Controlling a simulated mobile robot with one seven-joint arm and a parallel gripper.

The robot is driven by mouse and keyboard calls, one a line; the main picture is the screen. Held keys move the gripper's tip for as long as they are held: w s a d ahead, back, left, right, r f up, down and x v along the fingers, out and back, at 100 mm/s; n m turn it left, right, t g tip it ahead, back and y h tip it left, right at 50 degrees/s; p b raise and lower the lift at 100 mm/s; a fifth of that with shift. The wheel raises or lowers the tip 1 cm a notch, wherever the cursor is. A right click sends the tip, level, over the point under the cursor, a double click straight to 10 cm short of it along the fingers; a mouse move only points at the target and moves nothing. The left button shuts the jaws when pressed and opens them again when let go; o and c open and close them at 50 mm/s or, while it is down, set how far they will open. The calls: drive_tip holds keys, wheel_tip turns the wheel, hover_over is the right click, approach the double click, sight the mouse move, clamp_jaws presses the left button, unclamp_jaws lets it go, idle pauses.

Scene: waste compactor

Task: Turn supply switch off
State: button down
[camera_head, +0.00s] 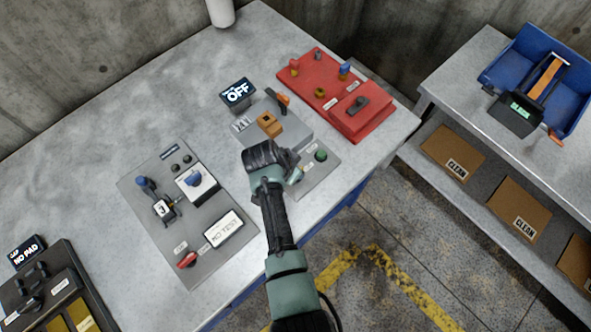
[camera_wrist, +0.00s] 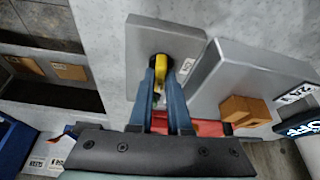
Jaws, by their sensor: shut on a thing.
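My gripper (camera_head: 294,172) reaches over a small grey plate (camera_head: 325,175) near the bench's front edge. In the wrist view my gripper (camera_wrist: 161,85) has its blue fingers close together, around a small yellow part (camera_wrist: 161,60) on that plate (camera_wrist: 140,45). The fingers hide much of the yellow part, so its exact shape and angle cannot be told. A green knob (camera_head: 320,155) stands on the plate beside my gripper. A dark display (camera_head: 238,94) behind reads OFF. I cannot read which label names the supply switch.
A grey box (camera_head: 290,125) with an orange-brown block (camera_head: 270,124) stands just behind my gripper. A red panel (camera_head: 320,75) lies beyond it. A grey control panel (camera_head: 215,255) lies to the left. A second table (camera_head: 455,85) with a blue bin stands right.

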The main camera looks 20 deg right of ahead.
drive_tip(key=shift+m+b, duration=0.3)
drive_tip(key=shift+m, duration=0.2)
drive_tip(key=shift+g, duration=0.3)
drive_tip(key=c, duration=0.9)
unclamp_jaws()
drive_tip(key=shift+o, duration=0.2)
drive_tip(key=b+v, duration=0.1)
drive_tip(key=v, duration=1.2)
drive_tip(key=shift+a, duration=0.1)
